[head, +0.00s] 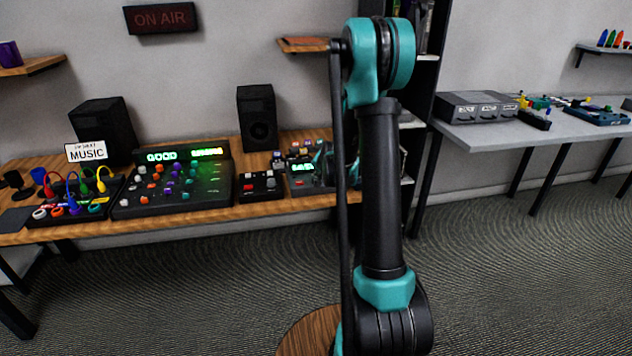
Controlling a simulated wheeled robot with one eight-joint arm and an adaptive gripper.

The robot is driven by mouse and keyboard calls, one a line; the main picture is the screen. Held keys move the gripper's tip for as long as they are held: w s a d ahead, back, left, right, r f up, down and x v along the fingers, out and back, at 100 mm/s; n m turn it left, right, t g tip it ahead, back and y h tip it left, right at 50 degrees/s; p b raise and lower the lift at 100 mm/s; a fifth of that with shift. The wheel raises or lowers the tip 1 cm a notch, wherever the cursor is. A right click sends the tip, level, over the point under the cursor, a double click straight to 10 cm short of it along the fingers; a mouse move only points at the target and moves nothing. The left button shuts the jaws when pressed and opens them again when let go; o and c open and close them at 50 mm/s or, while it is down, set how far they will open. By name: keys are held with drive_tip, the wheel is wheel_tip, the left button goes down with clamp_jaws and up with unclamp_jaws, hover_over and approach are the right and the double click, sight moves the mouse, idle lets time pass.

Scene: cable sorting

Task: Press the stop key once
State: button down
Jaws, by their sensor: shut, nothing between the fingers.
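A small black key box (262,194) sits on the wooden desk, with red and pale keys on top. To its right is a dark unit (312,182) with a green lit display and a small red key. No label is readable, so I cannot tell which key is the stop key. My gripper (322,163) seems to be the small teal and dark shape over this right-hand unit, partly hidden behind my arm. It is shut and empty. I cannot tell whether it touches anything.
A mixer-like console (175,193) with coloured knobs and lit displays stands left of the key box. Left of it is a patch box (70,212) with coloured cables. Two black speakers (257,118) stand behind. A grey table (560,134) at right holds several devices.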

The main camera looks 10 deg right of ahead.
drive_tip(key=shift+r, duration=2.5)
drive_tip(key=shift+s, duration=0.2)
drive_tip(key=s+f+n+g, duration=0.1)
drive_tip(key=s+n, duration=0.1)
drive_tip(key=s, duration=1.1)
drive_tip(key=s+a+f+n+g, duration=0.1)
drive_tip(key=s+f+n+g, duration=0.1)
drive_tip(key=s, duration=1.2)
drive_tip(key=s+a+f+n+g+h, duration=0.1)
drive_tip(key=s+n+g, duration=0.1)
drive_tip(key=s, duration=1.1)
drive_tip(key=shift+s+a+f+n, duration=0.15)
drive_tip(key=shift+s+a+n, duration=0.1)
drive_tip(key=shift+n, duration=0.65)
